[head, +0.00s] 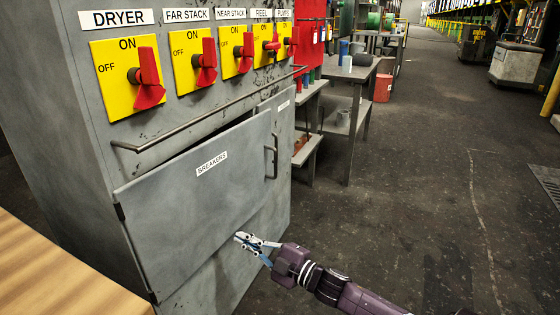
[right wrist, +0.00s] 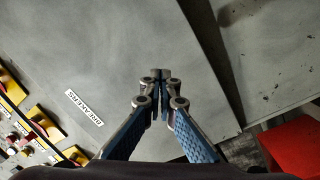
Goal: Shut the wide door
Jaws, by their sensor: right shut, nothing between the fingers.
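The wide grey door (head: 190,215), labelled BREAKERS, is on the front of a grey cabinet. It stands ajar, with a dark gap along its top edge. A hinge shows at its left edge and an upright handle (head: 274,156) at its right edge. My right gripper (head: 240,237) is shut and empty, in front of the door's lower right part. In the right wrist view, the shut fingertips (right wrist: 161,74) point at the door's grey face (right wrist: 120,45); whether they touch it I cannot tell. My left gripper is not in view.
Above the door are a horizontal rail (head: 200,118) and several red switches on yellow plates, including DRYER (head: 147,78). A narrower labelled panel (head: 284,125) adjoins on the right. Metal tables (head: 347,100) stand beyond. A wooden surface (head: 50,270) is at the lower left.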

